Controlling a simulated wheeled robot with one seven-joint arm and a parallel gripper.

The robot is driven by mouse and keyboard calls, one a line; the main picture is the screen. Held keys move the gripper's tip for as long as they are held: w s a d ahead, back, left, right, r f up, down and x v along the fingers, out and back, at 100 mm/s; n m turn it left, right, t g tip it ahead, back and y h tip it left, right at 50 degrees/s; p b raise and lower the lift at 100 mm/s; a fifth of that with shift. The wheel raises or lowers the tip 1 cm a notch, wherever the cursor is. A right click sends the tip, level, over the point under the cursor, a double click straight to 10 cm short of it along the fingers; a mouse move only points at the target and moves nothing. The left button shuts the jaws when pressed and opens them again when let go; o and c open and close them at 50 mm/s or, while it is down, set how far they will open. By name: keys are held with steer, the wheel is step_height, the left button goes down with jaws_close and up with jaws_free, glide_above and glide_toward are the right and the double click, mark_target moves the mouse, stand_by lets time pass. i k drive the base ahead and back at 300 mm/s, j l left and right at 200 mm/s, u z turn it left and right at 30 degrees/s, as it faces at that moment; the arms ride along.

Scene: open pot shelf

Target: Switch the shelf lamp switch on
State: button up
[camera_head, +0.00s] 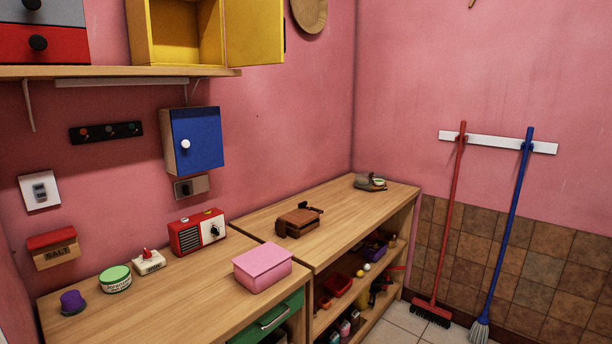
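A lamp strip (122,83) is fixed under the wall shelf; it looks unlit. A white wall plate with a grey rocker switch (40,190) is on the pink wall at the left. A brown wall plate (191,187) with a dark part and a pale part is below the blue-door cabinet. A small white box with a red lever (149,262) stands on the counter. No label shows which one is the shelf lamp switch, and the switch positions are too small to tell. My gripper is not in view.
The counter (200,290) holds a purple cup, green-lidded tin, red radio (198,233) and pink box (262,267). A salt box (53,249) hangs below the white plate. The blue-door cabinet (192,140) and a knob rack (106,132) are mounted on the wall.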

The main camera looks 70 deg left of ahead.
mark_target(40, 189)
steer(key=i+u, duration=0.1)
steer(key=u, duration=0.85)
steer(key=i+l+u, duration=0.15)
steer(key=u, duration=0.35)
steer(key=l+u, duration=0.1)
steer(key=u, duration=2.3)
steer(key=i+l+u, duration=0.3)
steer(key=i+l, duration=0.2)
steer(key=l, duration=0.25)
steer(key=i+l+u, duration=0.1)
steer(key=i+l, duration=0.15)
steer(key=l, duration=0.15)
steer(key=i+l+u, duration=0.15)
steer(key=l, duration=0.25)
steer(key=i+j+z, duration=0.1)
steer(key=i+j, duration=0.2)
